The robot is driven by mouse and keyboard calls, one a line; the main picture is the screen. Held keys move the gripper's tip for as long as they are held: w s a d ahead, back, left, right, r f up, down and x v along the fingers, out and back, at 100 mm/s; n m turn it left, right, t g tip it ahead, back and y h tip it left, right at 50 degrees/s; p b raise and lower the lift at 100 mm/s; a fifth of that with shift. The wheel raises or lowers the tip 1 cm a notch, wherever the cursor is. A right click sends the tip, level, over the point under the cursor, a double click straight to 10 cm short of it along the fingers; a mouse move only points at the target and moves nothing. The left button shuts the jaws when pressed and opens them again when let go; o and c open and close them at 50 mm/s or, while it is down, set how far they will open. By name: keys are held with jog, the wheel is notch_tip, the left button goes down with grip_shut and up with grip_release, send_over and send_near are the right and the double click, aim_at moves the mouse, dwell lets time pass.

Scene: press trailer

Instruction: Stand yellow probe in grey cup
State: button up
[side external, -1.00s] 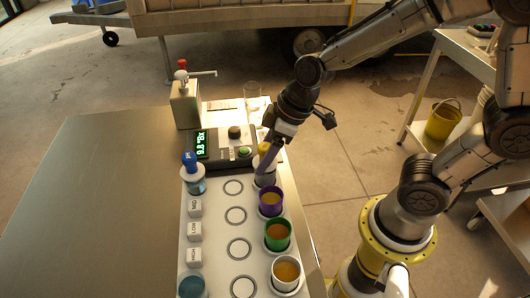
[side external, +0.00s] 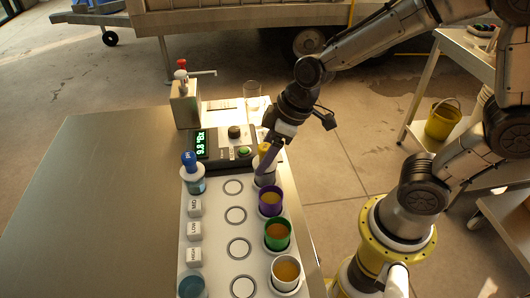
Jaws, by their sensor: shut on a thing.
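The yellow probe (side external: 265,149) shows as a small yellow top at my gripper's fingers. My gripper (side external: 263,168) points down over the far end of the right-hand row of cups and is shut on the probe. The grey cup (side external: 265,180) sits in that far place, just below and behind the fingers, and is partly hidden by them. The lower part of the probe is hidden, so I cannot tell how deep it is in the cup.
Purple (side external: 270,202), green (side external: 278,235) and white (side external: 286,273) cups of amber liquid stand nearer in the same row. A blue-topped probe (side external: 189,161) stands in a jar at left. A meter (side external: 222,145) lies behind. Bare steel table (side external: 100,210) is at left.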

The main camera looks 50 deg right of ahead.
jog(key=shift+f, duration=0.45)
jog(key=o, duration=1.3)
jog(key=shift+v, duration=5.5)
jog(key=shift+r, duration=0.1)
jog(key=shift+r, duration=4.45)
